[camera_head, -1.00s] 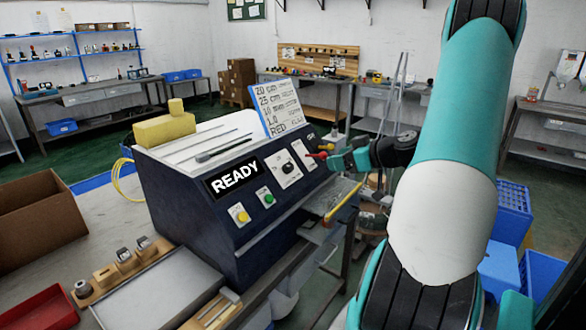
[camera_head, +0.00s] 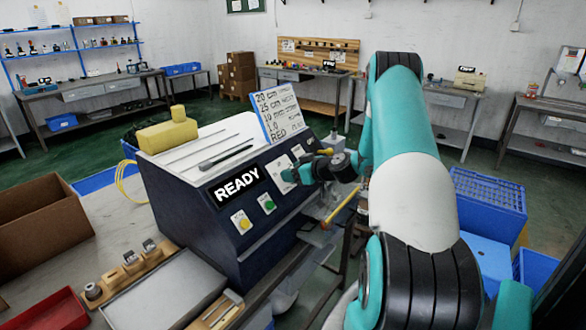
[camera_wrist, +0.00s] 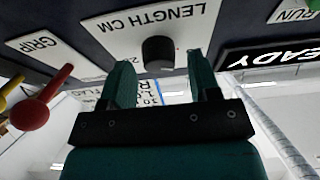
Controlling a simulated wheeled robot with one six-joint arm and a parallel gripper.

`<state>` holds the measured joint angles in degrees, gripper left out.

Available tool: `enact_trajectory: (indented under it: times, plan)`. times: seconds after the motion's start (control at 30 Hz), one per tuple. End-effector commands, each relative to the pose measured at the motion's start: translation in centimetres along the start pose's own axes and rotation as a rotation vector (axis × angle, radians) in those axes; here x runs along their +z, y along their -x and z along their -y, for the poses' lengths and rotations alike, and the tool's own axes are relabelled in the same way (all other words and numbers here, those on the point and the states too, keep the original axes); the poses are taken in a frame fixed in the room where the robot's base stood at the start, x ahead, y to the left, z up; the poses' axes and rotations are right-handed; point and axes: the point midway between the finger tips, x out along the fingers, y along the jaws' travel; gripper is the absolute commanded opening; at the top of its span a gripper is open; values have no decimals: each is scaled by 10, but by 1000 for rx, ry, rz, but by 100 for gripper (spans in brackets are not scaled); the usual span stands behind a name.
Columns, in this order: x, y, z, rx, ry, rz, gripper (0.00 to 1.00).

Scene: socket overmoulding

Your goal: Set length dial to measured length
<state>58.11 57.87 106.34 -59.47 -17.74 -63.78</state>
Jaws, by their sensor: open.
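The length dial is a black round knob (camera_wrist: 158,52) on a white plate marked LENGTH CM (camera_wrist: 150,25), upside down in the wrist view. My gripper (camera_wrist: 160,76) is open, its two green fingers pointing at the dial, one to each side in the picture. The fingertips appear just short of the knob; contact cannot be told. In the head view my gripper (camera_head: 292,178) is at the front panel of the dark blue machine (camera_head: 180,205) and covers the dial. The dial's setting is not readable.
A red-knobbed lever (camera_wrist: 40,100) beside the GRIP plate (camera_wrist: 38,50) stands close to my gripper. A READY display (camera_head: 237,186), yellow button (camera_head: 241,220) and green button (camera_head: 267,204) are on the panel. A handwritten card (camera_head: 279,112) stands on top.

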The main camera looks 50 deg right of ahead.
Motion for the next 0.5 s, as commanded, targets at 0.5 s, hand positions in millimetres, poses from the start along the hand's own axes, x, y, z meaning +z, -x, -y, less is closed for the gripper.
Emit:
enact_trajectory:
  times: [0.5]
  plan:
    - [0,-4,0,1,0,0,17]
